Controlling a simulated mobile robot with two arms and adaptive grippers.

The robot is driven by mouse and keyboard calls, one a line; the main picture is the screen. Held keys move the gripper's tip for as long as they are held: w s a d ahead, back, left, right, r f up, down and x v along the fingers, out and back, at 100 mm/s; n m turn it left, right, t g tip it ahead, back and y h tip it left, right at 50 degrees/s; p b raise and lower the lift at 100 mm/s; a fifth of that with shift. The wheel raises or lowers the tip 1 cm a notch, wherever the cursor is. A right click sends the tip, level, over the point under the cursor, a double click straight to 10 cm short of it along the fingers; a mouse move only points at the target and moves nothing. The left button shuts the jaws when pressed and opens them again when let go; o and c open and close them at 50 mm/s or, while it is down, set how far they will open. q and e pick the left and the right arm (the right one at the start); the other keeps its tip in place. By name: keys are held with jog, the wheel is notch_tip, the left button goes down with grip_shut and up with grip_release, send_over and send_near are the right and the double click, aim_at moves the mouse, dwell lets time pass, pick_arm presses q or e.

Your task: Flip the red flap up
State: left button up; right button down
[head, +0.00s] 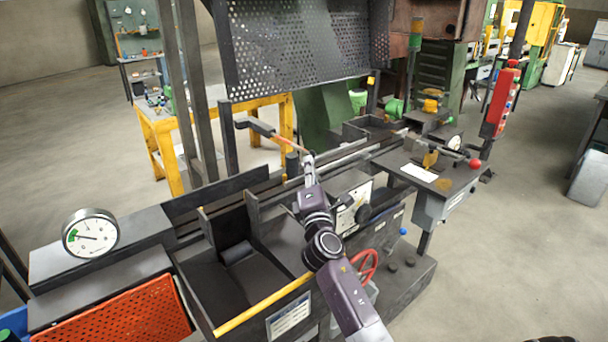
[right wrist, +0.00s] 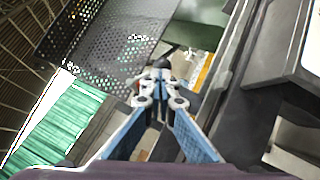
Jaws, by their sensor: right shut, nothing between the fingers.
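An orange-red perforated panel (head: 115,312) slopes at the lower left of the head view; it is the largest red flat part in sight, but I cannot tell whether it is the flap. A thin arm with a dark end and a reddish-brown bar (head: 291,145) reaches from a post to just above my right gripper (head: 309,160). My right gripper is shut and empty over the middle of the machine, far from the panel. In the right wrist view its closed fingertips (right wrist: 160,76) are close to a dark rounded end (right wrist: 164,50); contact is unclear.
A dark perforated guard (head: 300,40) hangs above the machine, and it also shows in the right wrist view (right wrist: 110,45). A round gauge (head: 90,233) stands at the left. A red button box (head: 501,103) is at the right. Open floor lies at the right.

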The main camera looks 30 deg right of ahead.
jog(key=shift+d+r+n+t+b, duration=0.25)
jog(key=shift+d+n+t+b, duration=0.3)
jog(key=shift+n+b, duration=0.35)
jog(key=shift+d+r, duration=0.25)
jog(key=shift+d, duration=0.05)
dwell(0.9)
jog(key=shift+d+r, duration=0.45)
jog(key=shift+r, duration=0.05)
dwell(2.0)
jog(key=shift+w+d+r, duration=0.1)
dwell(0.6)
